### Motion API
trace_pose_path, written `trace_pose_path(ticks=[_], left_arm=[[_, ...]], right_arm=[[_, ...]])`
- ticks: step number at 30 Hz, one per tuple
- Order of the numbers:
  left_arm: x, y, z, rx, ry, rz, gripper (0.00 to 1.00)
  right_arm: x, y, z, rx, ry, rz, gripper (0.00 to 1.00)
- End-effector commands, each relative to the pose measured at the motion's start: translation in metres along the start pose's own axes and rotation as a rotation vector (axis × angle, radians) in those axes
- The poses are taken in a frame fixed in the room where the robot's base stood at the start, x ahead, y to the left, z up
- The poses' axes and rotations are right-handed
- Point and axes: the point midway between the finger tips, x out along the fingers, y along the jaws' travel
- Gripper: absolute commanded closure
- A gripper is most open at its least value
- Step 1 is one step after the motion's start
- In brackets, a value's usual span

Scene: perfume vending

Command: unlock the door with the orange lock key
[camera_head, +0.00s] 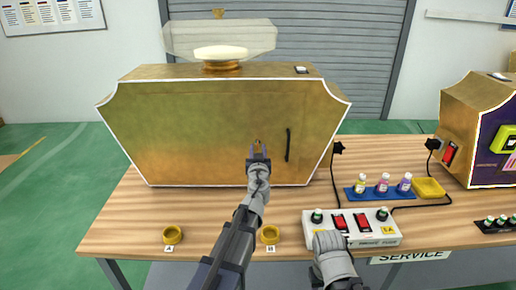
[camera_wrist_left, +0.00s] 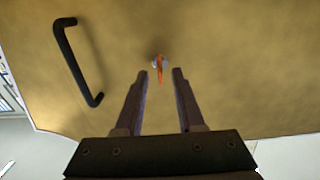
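The gold cabinet door (camera_head: 215,125) has a black handle (camera_head: 288,145), which also shows in the left wrist view (camera_wrist_left: 75,62). The orange lock key (camera_wrist_left: 160,72) sticks out from the door face in the left wrist view. My left gripper (camera_head: 258,150) is in front of the door, left of the handle. In the left wrist view its two fingers (camera_wrist_left: 165,76) are open, with the key near and between their tips; contact cannot be told. In the head view the gripper mostly hides the key. My right gripper (camera_head: 328,241) is low at the control box, its finger opening not discernible.
The control box (camera_head: 386,232) has red switches and green knobs. Two yellow rings (camera_head: 172,234) (camera_head: 270,234) lie near the front edge. A blue tray (camera_head: 354,195) holds three small bottles, beside a yellow dish (camera_head: 428,187). A purple and gold machine (camera_head: 478,130) stands right.

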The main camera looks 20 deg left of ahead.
Motion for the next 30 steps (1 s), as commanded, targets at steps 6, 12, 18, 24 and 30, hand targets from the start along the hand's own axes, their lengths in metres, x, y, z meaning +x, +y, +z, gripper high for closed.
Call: trace_pose_path(ticks=[6, 12, 18, 24, 30], left_arm=[[0.0194, 0.0002, 0.0000, 0.000, 0.000, 0.000, 0.62], [0.0184, -0.0001, 0.0000, 0.000, 0.000, 0.000, 0.62], [0.0183, 0.0000, 0.0001, 0.000, 0.000, 0.000, 0.85], [0.0183, 0.0000, 0.0001, 0.000, 0.000, 0.000, 1.00], [0.0183, 0.0000, 0.0001, 0.000, 0.000, 0.000, 1.00]], right_arm=[[0.0000, 0.0000, 0.0000, 0.000, 0.000, 0.000, 0.50], [0.0000, 0.0000, 0.0000, 0.000, 0.000, 0.000, 0.50], [0.0000, 0.0000, 0.0000, 0.000, 0.000, 0.000, 0.50], [0.0000, 0.0000, 0.0000, 0.000, 0.000, 0.000, 0.50], [0.0000, 0.0000, 0.0000, 0.000, 0.000, 0.000, 0.50]])
